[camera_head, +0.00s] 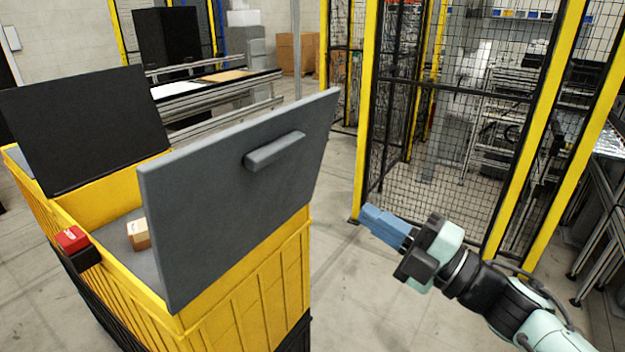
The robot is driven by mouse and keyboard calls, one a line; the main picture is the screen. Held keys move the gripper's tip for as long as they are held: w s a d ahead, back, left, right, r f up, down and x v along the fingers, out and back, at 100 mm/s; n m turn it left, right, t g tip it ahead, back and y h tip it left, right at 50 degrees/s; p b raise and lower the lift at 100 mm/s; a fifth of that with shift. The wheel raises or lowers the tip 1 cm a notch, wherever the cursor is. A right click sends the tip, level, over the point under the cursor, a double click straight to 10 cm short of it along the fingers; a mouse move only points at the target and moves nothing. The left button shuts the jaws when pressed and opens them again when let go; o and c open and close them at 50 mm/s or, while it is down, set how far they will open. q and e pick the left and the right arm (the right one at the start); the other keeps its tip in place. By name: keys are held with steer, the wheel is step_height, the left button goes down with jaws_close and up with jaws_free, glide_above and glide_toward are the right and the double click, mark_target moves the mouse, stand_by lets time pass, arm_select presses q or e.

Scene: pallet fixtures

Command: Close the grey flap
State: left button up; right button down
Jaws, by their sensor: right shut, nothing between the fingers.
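The grey flap (225,211) stands raised on the near right side of a yellow crate (262,280), tilted a little outward. A grey bar handle (274,150) sticks out from its upper part, on the side facing me. My right gripper (371,217) has blue fingers and is shut with nothing in it. It is to the right of the flap, apart from it, over the floor. My left gripper does not show.
A black flap (88,128) stands up at the crate's far left side. A small cardboard box (138,234) lies inside the crate. A red block (72,239) sits on the crate's front-left edge. Yellow posts and mesh fencing (440,130) stand behind my right gripper. Bare floor lies between crate and fence.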

step_height(320, 180, up, 3)
steer(key=s+n+g+y, duration=0.1)
steer(key=s+n, duration=0.2)
steer(key=p, duration=0.2)
glide_toward(280, 155)
steer(key=x, duration=0.7)
steer(key=shift+f, duration=0.1)
